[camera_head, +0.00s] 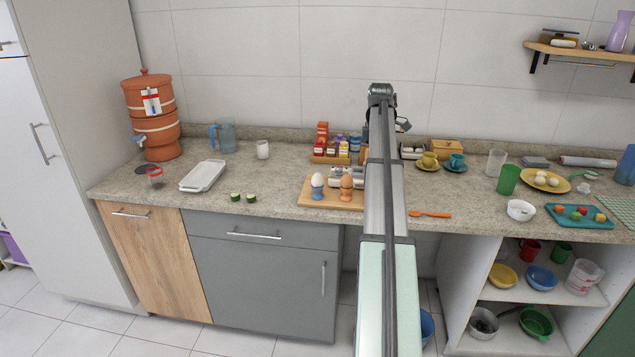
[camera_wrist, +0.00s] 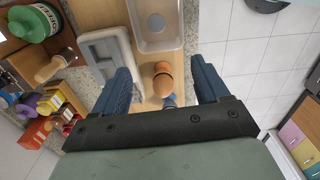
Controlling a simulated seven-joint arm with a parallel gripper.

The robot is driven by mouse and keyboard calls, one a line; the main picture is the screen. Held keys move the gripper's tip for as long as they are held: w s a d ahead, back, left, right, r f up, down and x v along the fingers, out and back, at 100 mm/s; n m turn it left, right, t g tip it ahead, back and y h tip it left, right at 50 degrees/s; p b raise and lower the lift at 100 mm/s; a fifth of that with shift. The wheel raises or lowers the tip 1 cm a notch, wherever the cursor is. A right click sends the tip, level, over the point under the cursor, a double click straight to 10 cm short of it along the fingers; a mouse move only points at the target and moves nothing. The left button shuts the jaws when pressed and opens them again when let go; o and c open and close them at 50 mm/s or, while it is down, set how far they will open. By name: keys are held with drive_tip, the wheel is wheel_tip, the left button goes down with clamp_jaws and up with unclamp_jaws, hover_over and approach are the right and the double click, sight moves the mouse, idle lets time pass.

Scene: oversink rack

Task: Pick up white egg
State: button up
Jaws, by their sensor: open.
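The white egg (camera_head: 317,180) sits upright in a blue egg cup (camera_head: 318,193) on a wooden board (camera_head: 329,203) on the counter. A brown egg (camera_head: 346,182) in an orange-brown cup stands just to its right. In the wrist view, my gripper (camera_wrist: 163,84) is open and empty, its two blue fingers wide apart. The brown egg (camera_wrist: 162,84) and its cup appear between the fingers in the picture. A bit of blue (camera_wrist: 170,101), probably the blue cup, shows at the palm's edge. The white egg is not seen there. My gripper is not clearly visible in the head view.
A grey-white container (camera_wrist: 156,28) and a grey block-like item (camera_wrist: 105,52) are close by. Spice jars in a rack (camera_head: 332,158) stand behind the board. Two cucumber pieces (camera_head: 243,197) and a white tray (camera_head: 203,175) lie left. An orange utensil (camera_head: 430,214) lies right.

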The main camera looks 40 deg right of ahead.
sight(317, 177)
drive_tip(key=w+a+r+n, duration=0.2)
drive_tip(key=w+a, duration=0.4)
drive_tip(key=w+a+r+n, duration=0.2)
drive_tip(key=w+a+n, duration=0.1)
drive_tip(key=w+a, duration=0.4)
drive_tip(key=shift+w+r, duration=0.25)
drive_tip(key=shift+r, duration=0.05)
drive_tip(key=shift+n, duration=0.3)
wheel_tip(317, 177, down, 8)
drive_tip(key=shift+f, duration=0.2)
drive_tip(key=shift+s+f, duration=0.15)
drive_tip(key=shift+f, duration=1.2)
drive_tip(key=shift+s+f, duration=0.1)
drive_tip(key=shift+f, duration=1.2)
drive_tip(key=shift+c, duration=0.3)
drive_tip(key=c, duration=1.1)
